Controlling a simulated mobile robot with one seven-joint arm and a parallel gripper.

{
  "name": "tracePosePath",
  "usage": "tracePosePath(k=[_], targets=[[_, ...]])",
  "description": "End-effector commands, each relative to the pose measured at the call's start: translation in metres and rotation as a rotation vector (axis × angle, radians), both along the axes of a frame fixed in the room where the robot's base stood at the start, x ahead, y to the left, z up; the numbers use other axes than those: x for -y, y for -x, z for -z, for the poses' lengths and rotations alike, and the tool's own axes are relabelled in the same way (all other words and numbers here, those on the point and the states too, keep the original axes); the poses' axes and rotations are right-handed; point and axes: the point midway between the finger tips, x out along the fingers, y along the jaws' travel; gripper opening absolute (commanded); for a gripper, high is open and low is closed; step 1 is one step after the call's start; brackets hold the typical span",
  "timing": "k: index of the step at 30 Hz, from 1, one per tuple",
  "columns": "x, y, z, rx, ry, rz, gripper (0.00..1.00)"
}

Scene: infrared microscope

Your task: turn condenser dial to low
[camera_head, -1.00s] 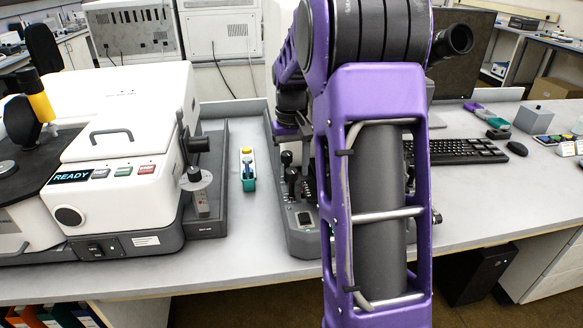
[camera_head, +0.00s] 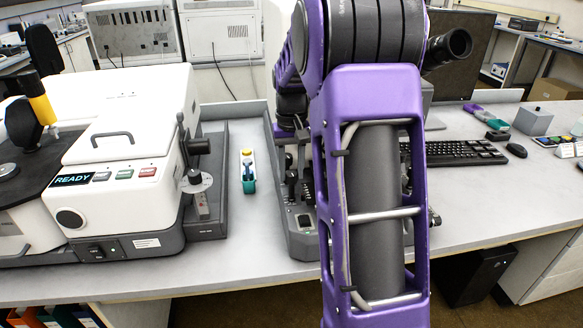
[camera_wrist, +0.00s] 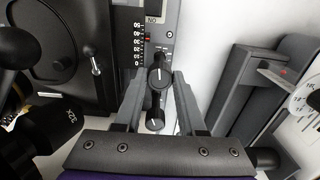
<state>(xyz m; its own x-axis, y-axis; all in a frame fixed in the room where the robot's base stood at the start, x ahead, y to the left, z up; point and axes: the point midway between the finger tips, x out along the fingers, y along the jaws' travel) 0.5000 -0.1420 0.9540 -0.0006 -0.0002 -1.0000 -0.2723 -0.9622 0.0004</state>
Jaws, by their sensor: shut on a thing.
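In the wrist view, a black dial (camera_wrist: 159,78) with a white pointer line sits on the grey panel between my fingertips; it appears to be the condenser dial. My gripper (camera_wrist: 160,82) is shut on it, one finger on each side. A second black knob (camera_wrist: 155,121) with a white mark lies nearer the palm, between the fingers and apart from them. Any low or high marking around the dial is too small to read. In the head view my arm hides the gripper and the dial.
A printed scale (camera_wrist: 138,45) runs beside the dial. A black objective marked 32X (camera_wrist: 68,118) is close on the left. In the head view, the white instrument (camera_head: 125,180) showing READY stands left, and a keyboard (camera_head: 465,152) lies right of my arm.

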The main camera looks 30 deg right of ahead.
Motion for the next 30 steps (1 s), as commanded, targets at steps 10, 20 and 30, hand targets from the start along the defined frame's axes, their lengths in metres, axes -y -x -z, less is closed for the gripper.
tracePosePath(k=[10, 20, 30], targets=[[-0.0003, -0.0005, -0.0035, 0.002, 0.002, 0.263, 0.0], [0.0004, -0.0008, -0.0029, 0.003, 0.001, 0.487, 0.0], [0.0004, -0.0009, -0.002, 0.004, 0.0, 0.59, 0.0]])
